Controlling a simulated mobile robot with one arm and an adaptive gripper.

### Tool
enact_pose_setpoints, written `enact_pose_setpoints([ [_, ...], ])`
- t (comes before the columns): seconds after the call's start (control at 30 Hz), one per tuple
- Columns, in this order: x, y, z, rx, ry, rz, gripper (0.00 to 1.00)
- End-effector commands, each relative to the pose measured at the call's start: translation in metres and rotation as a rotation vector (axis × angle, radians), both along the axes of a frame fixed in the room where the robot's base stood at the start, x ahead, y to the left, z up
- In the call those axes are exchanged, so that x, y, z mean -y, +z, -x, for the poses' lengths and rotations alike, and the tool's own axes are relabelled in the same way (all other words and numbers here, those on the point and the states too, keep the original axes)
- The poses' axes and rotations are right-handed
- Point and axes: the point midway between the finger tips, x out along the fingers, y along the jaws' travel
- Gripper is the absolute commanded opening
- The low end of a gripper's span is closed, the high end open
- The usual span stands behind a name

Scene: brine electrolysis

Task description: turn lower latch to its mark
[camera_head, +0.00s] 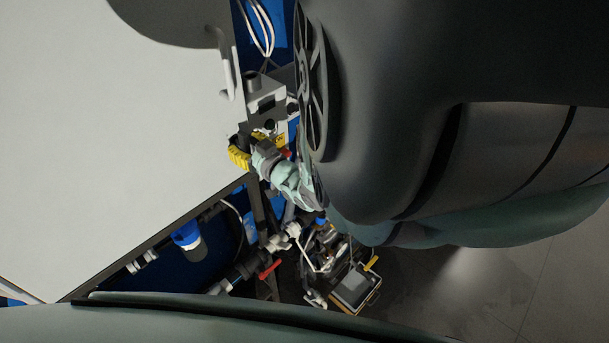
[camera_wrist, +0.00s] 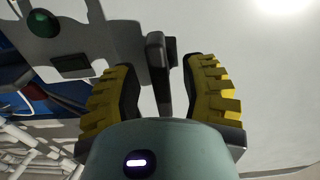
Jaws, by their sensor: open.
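A dark latch handle (camera_wrist: 156,58) shows in the wrist view, running lengthwise between the two yellow ribbed fingers of my gripper (camera_wrist: 163,72). The fingers are open, one on each side of the handle, with gaps visible; I cannot tell whether either touches it. The handle comes out beside a grey plate (camera_wrist: 105,38). No mark for the latch can be made out. In the head view my gripper (camera_head: 240,154) is at the edge of the large pale panel, just below a grey housing (camera_head: 265,103). The latch cannot be told apart there.
A large pale panel (camera_head: 110,130) fills the left of the head view. Below the gripper are pipes, a red valve handle (camera_head: 270,269), a blue-capped cylinder (camera_head: 190,242) and a box with a yellow handle (camera_head: 355,288). White pipes (camera_wrist: 40,145) show at lower left in the wrist view.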

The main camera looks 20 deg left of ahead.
Motion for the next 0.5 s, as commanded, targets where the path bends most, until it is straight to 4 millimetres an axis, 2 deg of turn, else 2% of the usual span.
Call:
enact_pose_setpoints([
  [0.37, -0.0026, 0.0011, 0.0035, 0.295, 0.008, 0.122, 0.44],
  [0.5, -0.0022, -0.0006, 0.0039, 0.337, 0.008, 0.143, 0.44],
])
